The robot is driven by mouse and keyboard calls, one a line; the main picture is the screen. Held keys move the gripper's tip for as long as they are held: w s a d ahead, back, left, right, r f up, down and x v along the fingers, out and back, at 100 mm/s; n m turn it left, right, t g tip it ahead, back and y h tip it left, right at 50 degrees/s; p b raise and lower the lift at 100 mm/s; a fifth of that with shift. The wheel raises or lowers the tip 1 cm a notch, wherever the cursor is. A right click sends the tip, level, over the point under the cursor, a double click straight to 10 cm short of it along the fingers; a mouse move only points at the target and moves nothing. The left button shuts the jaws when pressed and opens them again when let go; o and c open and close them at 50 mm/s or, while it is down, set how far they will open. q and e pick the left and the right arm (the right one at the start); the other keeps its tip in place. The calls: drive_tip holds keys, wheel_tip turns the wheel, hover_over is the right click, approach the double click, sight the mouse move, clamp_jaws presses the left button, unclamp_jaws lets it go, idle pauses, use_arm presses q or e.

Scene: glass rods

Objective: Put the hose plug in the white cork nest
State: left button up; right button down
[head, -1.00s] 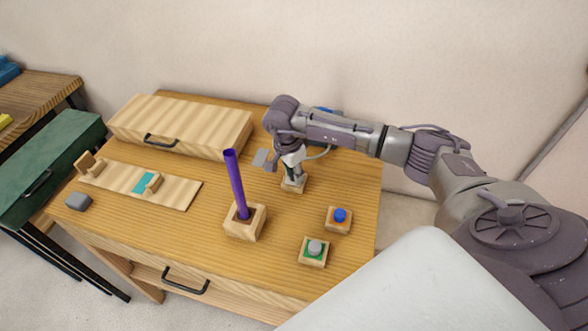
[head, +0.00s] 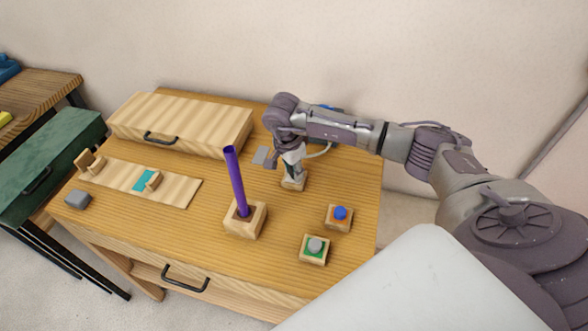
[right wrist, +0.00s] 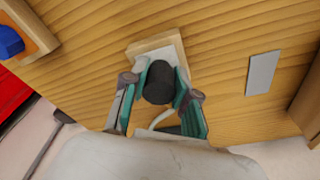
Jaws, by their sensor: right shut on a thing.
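My right gripper (right wrist: 160,95) is shut on the hose plug (right wrist: 158,82), a dark, nearly black cylinder held between its teal fingers. A pale hose curves away below the plug in the right wrist view. Just under the fingers is a small wooden block with a white top, the white cork nest (right wrist: 172,46). In the head view my right gripper (head: 292,168) points down over this nest (head: 293,184) near the back of the table. I cannot tell whether the plug is inside the nest or just above it. My left gripper is not in view.
A tall purple rod (head: 237,180) stands in a wooden block (head: 247,224) left of the gripper. Blocks with a blue plug (head: 340,214) and a grey plug (head: 315,246) sit at the front right. A grey plate (head: 265,157) and a wooden box (head: 185,122) lie to the left.

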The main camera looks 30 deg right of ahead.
drive_tip(key=shift+f+b, duration=0.2)
drive_tip(key=shift+b, duration=0.2)
idle(0.6)
drive_tip(key=shift+r, duration=0.35)
drive_tip(key=shift+r+p, duration=0.5)
drive_tip(key=shift+r, duration=0.05)
idle(0.9)
drive_tip(key=shift+f+b, duration=0.85)
drive_tip(key=shift+b, duration=0.1)
drive_tip(key=shift+r, duration=0.2)
drive_tip(key=shift+r+p, duration=0.45)
drive_tip(key=shift+r, duration=0.15)
idle(1.0)
